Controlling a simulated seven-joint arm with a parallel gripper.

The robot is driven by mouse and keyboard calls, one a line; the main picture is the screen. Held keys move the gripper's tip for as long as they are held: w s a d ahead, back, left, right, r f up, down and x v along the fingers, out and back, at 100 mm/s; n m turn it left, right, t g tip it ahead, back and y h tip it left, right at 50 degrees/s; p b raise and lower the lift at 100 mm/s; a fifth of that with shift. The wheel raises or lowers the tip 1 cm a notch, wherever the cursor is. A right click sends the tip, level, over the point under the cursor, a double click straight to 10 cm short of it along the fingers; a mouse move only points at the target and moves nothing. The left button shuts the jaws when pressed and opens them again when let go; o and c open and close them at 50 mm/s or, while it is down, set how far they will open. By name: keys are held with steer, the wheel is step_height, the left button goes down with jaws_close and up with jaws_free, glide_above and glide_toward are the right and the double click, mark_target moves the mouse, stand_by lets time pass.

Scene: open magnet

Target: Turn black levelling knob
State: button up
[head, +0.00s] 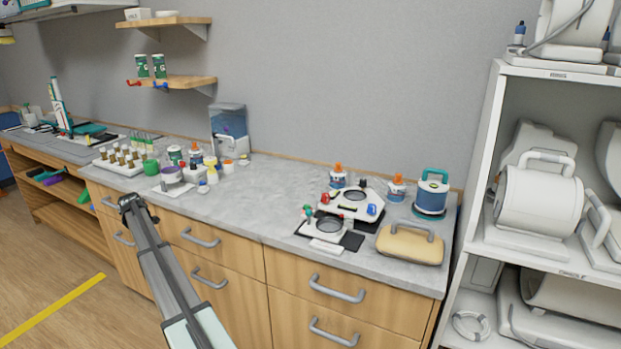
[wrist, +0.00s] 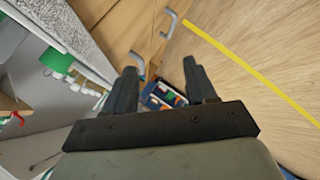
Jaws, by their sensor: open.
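A white instrument (head: 352,201) with round dark windows and red, blue and green parts stands on the right part of the counter, partly on a black mat (head: 352,241). A black levelling knob cannot be made out at this size. My gripper (head: 128,203) is in front of the counter's edge, left of the instrument and well apart from it. In the wrist view my gripper (wrist: 160,68) is open with nothing between its two dark fingers. It points towards the floor and drawer fronts, and the instrument cannot be made out there.
A tan case (head: 410,246) and a teal-lidded blue container (head: 431,195) stand right of the instrument. Bottles and a vial rack (head: 118,164) crowd the counter's left part. The counter's middle (head: 262,208) is clear. Drawer handles (head: 336,289) stick out below. A white shelf unit (head: 478,190) stands at right.

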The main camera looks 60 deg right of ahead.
steer(key=w+d+r+t+h, duration=0.1)
steer(key=d+r, duration=0.5)
steer(key=r, duration=0.3)
steer(key=w+d+r+h, duration=0.1)
steer(key=w+d+r, duration=0.1)
steer(key=d+r, duration=0.5)
steer(key=s+d+r, duration=0.4)
steer(key=d+r, duration=0.1)
steer(key=d, duration=0.2)
steer(key=s+d+r, duration=0.5)
steer(key=d, duration=0.2)
steer(key=s+d+f+m+g, duration=0.2)
steer(key=s+d+g, duration=0.1)
steer(key=s+d, duration=1.2)
steer(key=m+g+y, duration=0.2)
steer(key=m+y, duration=0.1)
steer(key=y, duration=0.4)
glide_toward(364, 180)
steer(key=x, duration=0.9)
steer(key=shift+a, duration=0.15)
steer(key=shift+c, duration=0.5)
